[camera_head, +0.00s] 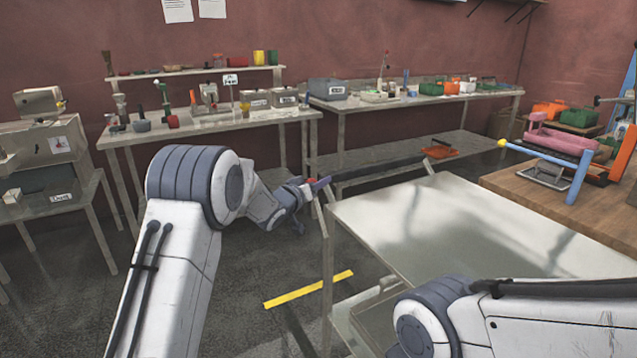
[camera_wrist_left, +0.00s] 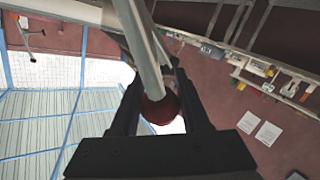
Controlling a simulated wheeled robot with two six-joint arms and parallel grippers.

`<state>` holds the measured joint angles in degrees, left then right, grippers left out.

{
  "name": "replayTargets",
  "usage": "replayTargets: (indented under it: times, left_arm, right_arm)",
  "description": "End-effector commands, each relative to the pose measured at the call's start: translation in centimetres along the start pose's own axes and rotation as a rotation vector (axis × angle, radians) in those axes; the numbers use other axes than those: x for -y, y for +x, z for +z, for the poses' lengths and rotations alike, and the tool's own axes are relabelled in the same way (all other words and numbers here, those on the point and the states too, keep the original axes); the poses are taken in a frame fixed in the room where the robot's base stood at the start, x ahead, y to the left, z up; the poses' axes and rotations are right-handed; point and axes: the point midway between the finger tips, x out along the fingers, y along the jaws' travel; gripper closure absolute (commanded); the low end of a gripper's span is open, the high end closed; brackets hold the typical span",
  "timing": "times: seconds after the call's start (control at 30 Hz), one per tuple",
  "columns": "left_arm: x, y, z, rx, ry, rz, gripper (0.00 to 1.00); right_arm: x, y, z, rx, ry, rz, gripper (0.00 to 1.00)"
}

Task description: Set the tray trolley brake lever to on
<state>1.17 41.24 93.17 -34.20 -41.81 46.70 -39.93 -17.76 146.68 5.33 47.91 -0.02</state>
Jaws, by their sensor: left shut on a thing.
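The tray trolley (camera_head: 440,215) is a bare metal-topped cart in the middle right of the head view. Its brake lever, a grey rod with a dark red ball knob (camera_wrist_left: 162,108), shows in the left wrist view. My left gripper (camera_head: 312,190) is at the trolley's far left corner, beside the end of its dark push bar (camera_head: 378,168). In the left wrist view the fingers (camera_wrist_left: 165,95) are shut with the red knob between them. In the head view the lever is mostly hidden by the gripper. My right gripper is out of view; only its arm shows at lower right.
A wooden bench (camera_head: 530,185) with a pink and blue fixture (camera_head: 560,150) adjoins the trolley on the right. Laden metal tables (camera_head: 215,125) line the back wall. A yellow strip (camera_head: 308,289) marks the dark floor left of the trolley, where there is free room.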

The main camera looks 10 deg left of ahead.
Motion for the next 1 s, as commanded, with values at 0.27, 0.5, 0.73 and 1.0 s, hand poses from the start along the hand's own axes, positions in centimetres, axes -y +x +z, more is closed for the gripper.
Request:
replayTargets:
  times: [0.27, 0.5, 0.73, 1.0]
  left_arm:
    - [0.3, 0.0, 1.0, 0.019, -0.003, -0.007, 0.24]
    - [0.1, -0.1, 0.7, 0.012, -0.002, -0.004, 0.24]
    - [0.2, -2.6, 0.6, 0.011, -0.003, -0.006, 0.24]
    - [0.2, -7.8, 0.6, 0.013, -0.002, -0.007, 0.24]
  right_arm:
    - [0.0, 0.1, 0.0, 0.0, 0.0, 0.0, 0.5]
    - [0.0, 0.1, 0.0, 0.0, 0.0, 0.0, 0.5]
    - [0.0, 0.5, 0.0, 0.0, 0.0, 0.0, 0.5]
    - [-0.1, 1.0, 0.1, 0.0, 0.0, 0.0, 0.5]
